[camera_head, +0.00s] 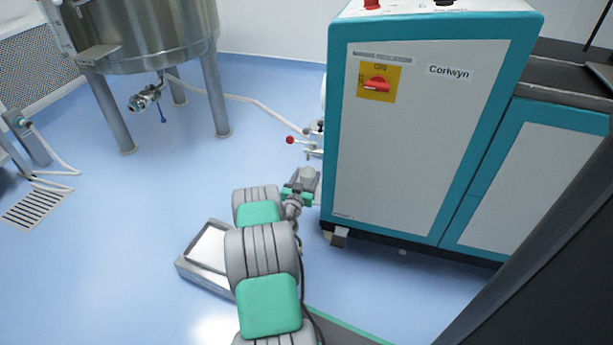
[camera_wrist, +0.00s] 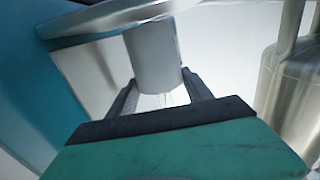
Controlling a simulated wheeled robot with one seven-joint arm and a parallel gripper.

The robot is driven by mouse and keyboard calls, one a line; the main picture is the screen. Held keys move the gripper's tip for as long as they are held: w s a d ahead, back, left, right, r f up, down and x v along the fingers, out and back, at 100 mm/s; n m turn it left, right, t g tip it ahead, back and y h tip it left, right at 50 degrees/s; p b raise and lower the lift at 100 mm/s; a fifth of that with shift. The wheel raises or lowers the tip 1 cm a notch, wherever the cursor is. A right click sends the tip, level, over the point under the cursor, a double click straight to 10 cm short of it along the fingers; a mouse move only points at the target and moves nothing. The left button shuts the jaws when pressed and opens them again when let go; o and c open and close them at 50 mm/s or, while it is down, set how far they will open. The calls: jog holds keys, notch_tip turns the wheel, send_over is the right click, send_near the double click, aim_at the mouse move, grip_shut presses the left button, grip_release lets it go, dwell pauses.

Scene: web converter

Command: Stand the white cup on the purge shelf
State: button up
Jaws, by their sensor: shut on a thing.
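The white cup (camera_wrist: 153,58) sits between the two fingers of my gripper (camera_wrist: 160,88) in the wrist view, and the gripper is shut on it. A pale flat plate (camera_wrist: 95,22) crosses the top of that view close to the cup's upper end; it may be the purge shelf, but I cannot tell if they touch. In the head view my gripper (camera_head: 306,184) is low beside the left edge of the teal and white machine (camera_head: 415,140). The cup is too small there to make out clearly.
A valve with a red ball handle (camera_head: 290,140) sticks out at the machine's left side, just beyond my gripper. A steel tank on legs (camera_head: 140,40) stands at the back left. A metal tray-like box (camera_head: 205,245) is on the floor left of my arm. Blue floor between is clear.

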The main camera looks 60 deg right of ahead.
jog(key=shift+f, duration=0.35)
jog(key=o, duration=1.4)
